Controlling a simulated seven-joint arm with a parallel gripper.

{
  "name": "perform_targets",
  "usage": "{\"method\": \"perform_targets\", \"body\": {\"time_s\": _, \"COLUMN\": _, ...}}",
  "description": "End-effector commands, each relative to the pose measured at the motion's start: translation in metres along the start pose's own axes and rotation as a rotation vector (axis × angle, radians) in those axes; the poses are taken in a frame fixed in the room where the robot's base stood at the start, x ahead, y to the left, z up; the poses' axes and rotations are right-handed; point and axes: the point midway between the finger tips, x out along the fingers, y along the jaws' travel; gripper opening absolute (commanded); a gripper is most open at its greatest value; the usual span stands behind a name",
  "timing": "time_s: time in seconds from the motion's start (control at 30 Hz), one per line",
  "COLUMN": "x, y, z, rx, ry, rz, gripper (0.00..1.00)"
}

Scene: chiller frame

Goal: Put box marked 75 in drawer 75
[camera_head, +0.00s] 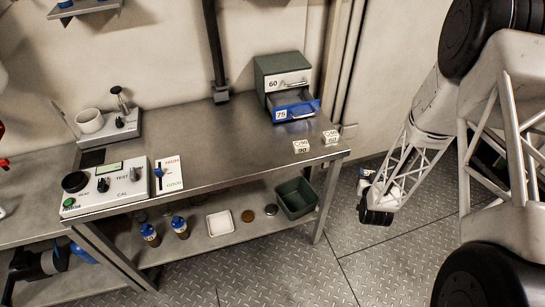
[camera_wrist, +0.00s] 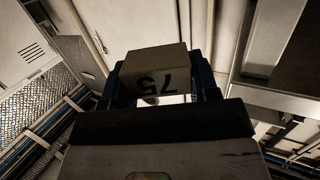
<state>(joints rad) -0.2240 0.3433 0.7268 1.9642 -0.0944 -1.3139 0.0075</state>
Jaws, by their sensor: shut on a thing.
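The box marked 75 (camera_wrist: 153,68) is between the fingers of my gripper (camera_wrist: 158,85) in the wrist view, its number upside down in the picture. My gripper is shut on it. In the head view my gripper (camera_head: 376,208) hangs over the floor to the right of the table, away from the drawers. Drawer 75 (camera_head: 296,110) is the blue-fronted lower drawer of a small green cabinet (camera_head: 282,66) at the table's back right. It is pulled open and its visible inside looks empty. The drawer marked 60 (camera_head: 288,83) above it is shut.
Two small white boxes, marked 90 (camera_head: 301,147) and 60 (camera_head: 331,137), sit near the table's right front corner. A tester (camera_head: 105,187) and another device (camera_head: 110,130) stand at the left. The table's middle (camera_head: 200,140) is clear. A green bin (camera_head: 296,199) is on the lower shelf.

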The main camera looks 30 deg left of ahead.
Motion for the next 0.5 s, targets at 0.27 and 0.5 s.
{"method": "perform_targets", "body": {"time_s": 0.27, "x": -0.024, "y": -0.068, "z": -0.032, "rx": -0.013, "ry": 0.002, "rz": -0.088, "gripper": 0.32}}
{"method": "perform_targets", "body": {"time_s": 0.5, "x": -0.051, "y": -0.12, "z": -0.055, "rx": -0.024, "ry": 0.001, "rz": -0.16, "gripper": 0.32}}
